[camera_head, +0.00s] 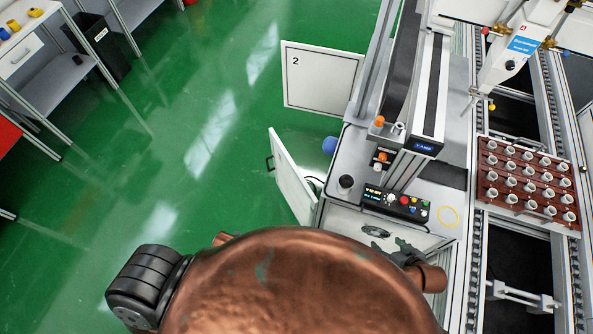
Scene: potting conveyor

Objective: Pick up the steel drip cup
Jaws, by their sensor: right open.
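A small round cup-like thing (345,183), dark inside, stands upright on the grey machine table, left of the control box. It may be the steel drip cup, but it is too small to be sure. My right gripper (390,249) shows as dark fingers just past my copper-coloured body, low in front of the machine table's front panel. It is open, and I see nothing between its fingers. It is apart from the cup, below and to the right of it in the picture. My left gripper is not in view.
The control box (395,203) with buttons stands on the machine table. A yellow ring (448,216) marks bare tabletop to its right. A brown tray (500,206) of several white cups sits on the conveyor. An open cabinet door (292,178) juts out left. Green floor is clear.

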